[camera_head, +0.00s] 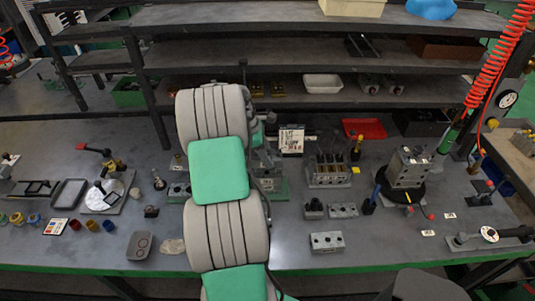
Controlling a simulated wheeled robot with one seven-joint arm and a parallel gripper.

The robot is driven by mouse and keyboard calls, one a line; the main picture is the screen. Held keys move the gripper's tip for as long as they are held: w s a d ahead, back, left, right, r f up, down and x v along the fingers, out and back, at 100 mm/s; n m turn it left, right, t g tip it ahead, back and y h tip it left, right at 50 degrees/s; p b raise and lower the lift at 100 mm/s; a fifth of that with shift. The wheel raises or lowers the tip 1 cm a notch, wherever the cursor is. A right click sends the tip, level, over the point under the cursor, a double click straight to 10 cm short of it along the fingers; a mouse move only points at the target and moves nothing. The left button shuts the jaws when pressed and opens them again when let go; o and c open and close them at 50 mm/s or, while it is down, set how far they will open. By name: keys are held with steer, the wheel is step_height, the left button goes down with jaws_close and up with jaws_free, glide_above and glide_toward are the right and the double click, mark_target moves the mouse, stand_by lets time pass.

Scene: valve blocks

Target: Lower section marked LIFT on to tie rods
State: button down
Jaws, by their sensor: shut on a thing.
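My arm rises through the middle of the view and covers the bench behind it; my gripper is hidden behind it, and so is anything it holds. I can read no LIFT mark on any section. A grey valve block with several openings (327,172) stands on a plate right of centre. A loose grey section with holes (326,242) lies near the front edge. Smaller grey blocks (343,210) lie between them.
Another block (408,168) stands on a black round base at right. A red tray (364,128) lies at the back. Shelves (320,53) overhang the rear. The front right bench (385,245) is mostly clear.

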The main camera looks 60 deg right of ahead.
mark_target(267, 172)
steer(key=shift+f+b, duration=0.9)
steer(key=shift+f, duration=1.7)
steer(key=shift+c, duration=2.4)
jaws_free()
steer(key=shift+f, duration=0.1)
steer(key=v, duration=0.8)
steer(key=shift+f, duration=0.1)
